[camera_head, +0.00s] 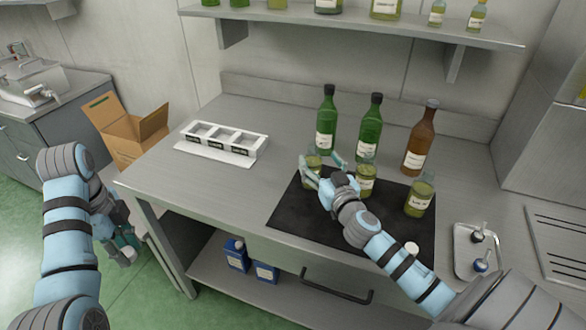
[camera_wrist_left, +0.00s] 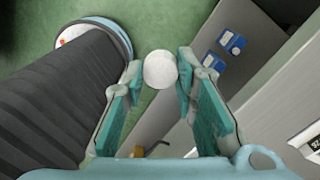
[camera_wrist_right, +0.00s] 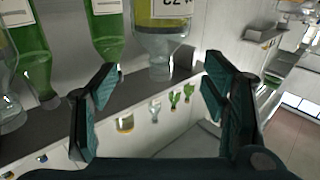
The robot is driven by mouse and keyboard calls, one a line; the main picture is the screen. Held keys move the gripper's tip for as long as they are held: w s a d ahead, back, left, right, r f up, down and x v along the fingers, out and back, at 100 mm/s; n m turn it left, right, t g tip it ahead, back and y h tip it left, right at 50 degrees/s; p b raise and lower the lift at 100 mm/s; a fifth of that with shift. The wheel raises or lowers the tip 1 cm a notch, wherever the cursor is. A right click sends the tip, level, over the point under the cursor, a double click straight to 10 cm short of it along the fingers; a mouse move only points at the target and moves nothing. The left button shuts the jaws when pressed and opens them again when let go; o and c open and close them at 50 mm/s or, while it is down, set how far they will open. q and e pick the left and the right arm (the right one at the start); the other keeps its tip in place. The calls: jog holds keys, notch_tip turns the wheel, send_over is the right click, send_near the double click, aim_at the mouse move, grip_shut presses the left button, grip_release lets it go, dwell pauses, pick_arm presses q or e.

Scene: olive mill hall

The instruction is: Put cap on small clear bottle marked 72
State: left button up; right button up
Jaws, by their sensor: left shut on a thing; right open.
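A small clear bottle marked 72 (camera_wrist_right: 165,25), with yellow-green liquid, shows upside down in the right wrist view, beyond and between the fingertips. In the head view my right gripper (camera_head: 325,168) is open beside the leftmost small bottle (camera_head: 314,163) on the black mat, partly hiding it. My open right fingers also show in the right wrist view (camera_wrist_right: 160,85), with nothing between them. My left gripper (camera_head: 122,250) hangs low, left of the table. In the left wrist view it is shut on a round white cap (camera_wrist_left: 160,69).
The black mat (camera_head: 290,205) also holds two more small bottles (camera_head: 366,182) (camera_head: 420,200) and a loose white piece (camera_head: 411,248). Green bottles (camera_head: 327,125) and a brown bottle (camera_head: 420,140) stand behind. A metal tray (camera_head: 460,262) is at right, a white rack (camera_head: 255,146) at left. The table's left front is clear.

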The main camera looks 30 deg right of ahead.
aim_at(313, 155)
jog(key=p+x, duration=0.1)
jog(key=x, duration=0.4)
jog(key=shift+w+f, duration=0.2)
jog(key=shift+w, duration=0.1)
jog(key=shift+s, duration=0.1)
jog(key=shift+s+r, duration=0.1)
jog(key=c, duration=0.9)
jog(key=shift+a, duration=0.15)
grip_shut()
